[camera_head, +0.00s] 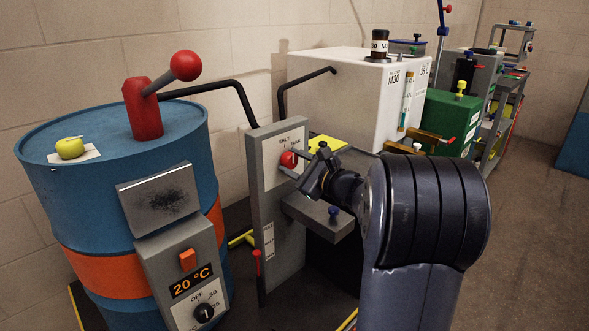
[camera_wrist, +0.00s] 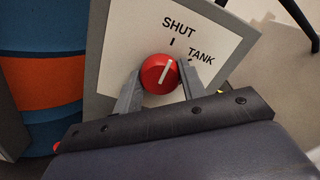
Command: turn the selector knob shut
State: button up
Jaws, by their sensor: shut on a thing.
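The red selector knob (camera_wrist: 159,74) sits on a white label plate on a grey upright panel (camera_head: 258,185). In the wrist view, the white line on the knob points up and slightly right, roughly at the SHUT mark (camera_wrist: 173,43). The TANK mark (camera_wrist: 190,60) lies further right. My gripper (camera_wrist: 160,88) has one finger on each side of the knob and is shut on it. In the head view, my gripper (camera_head: 296,172) reaches the knob (camera_head: 289,159) from the right and hides part of the label.
A blue drum (camera_head: 110,180) with a red-handled lever (camera_head: 145,105) stands left of the panel. A grey shelf (camera_head: 318,212) juts out below my gripper. A white tank (camera_head: 335,90) stands behind. Open floor (camera_head: 525,230) lies to the right.

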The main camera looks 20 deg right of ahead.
dwell(0.3)
jog(key=o, duration=1)
jog(key=p+v, duration=0.1)
jog(key=v, duration=1)
jog(key=shift+f, duration=0.1)
jog(key=shift+w, duration=0.15)
jog(key=b+x, duration=0.1)
jog(key=x, duration=0.9)
jog(key=shift+w+a, duration=0.2)
jog(key=shift+w, duration=0.15)
jog(key=shift+p, duration=0.45)
